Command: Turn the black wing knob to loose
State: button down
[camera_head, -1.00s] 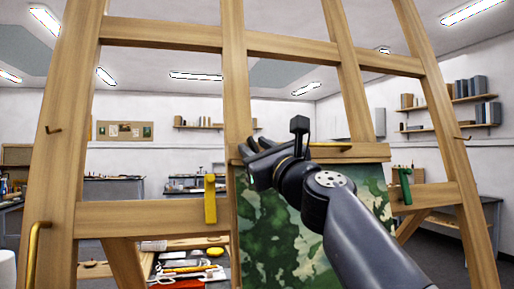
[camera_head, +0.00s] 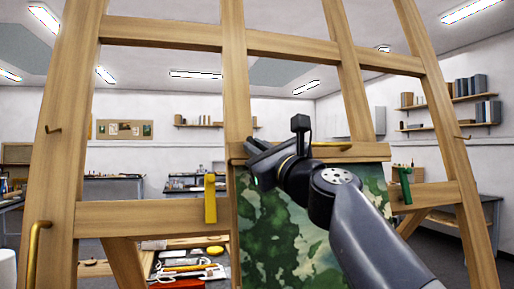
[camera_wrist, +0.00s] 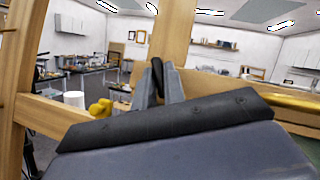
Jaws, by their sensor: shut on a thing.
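The black wing knob (camera_wrist: 158,75) shows as a dark upright piece between the two grey fingers of my gripper (camera_wrist: 160,82) in the wrist view. My gripper is shut on it, in front of the easel's middle upright (camera_head: 235,80). In the head view my gripper (camera_head: 254,149) hides the knob, at the upper left of the green painted panel (camera_head: 265,240). I cannot tell the knob's exact angle or any loose marking.
A yellow knob (camera_head: 210,198) sits on the easel's lower left crossbar, and a green knob (camera_head: 404,185) on the right. A yellow hook (camera_head: 36,250) is on the left post. Tools lie on a tray (camera_head: 215,283) below. Wooden bars surround my arm.

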jog(key=n+g, duration=0.1)
jog(key=n, duration=0.1)
jog(key=n+g+y+p, duration=0.1)
jog(key=n, duration=0.1)
jog(key=n+g+y+p, duration=0.1)
jog(key=shift+w+d+r+n+g, duration=0.15)
jog(key=shift+d+r+n+g, duration=0.1)
jog(key=shift+n+g, duration=0.15)
jog(key=n+g+p, duration=0.1)
jog(key=n+p, duration=0.1)
jog(key=n+g+p, duration=0.1)
jog(key=n+p, duration=0.1)
jog(key=shift+r+n+g, duration=0.2)
jog(key=shift+n+g, duration=0.1)
jog(key=shift+g, duration=0.1)
jog(key=n+g+p, duration=0.2)
jog(key=n+p, duration=0.1)
jog(key=p, duration=0.1)
jog(key=shift+n+g+p, duration=0.3)
jog(key=shift+n+p, duration=0.1)
jog(key=shift+n+g+h+p, duration=0.4)
jog(key=shift+n+h+p, duration=0.1)
jog(key=shift+p, duration=0.15)
jog(key=shift+f, duration=0.2)
jog(key=c, duration=1.5)
grip_release()
jog(key=shift+r, duration=0.1)
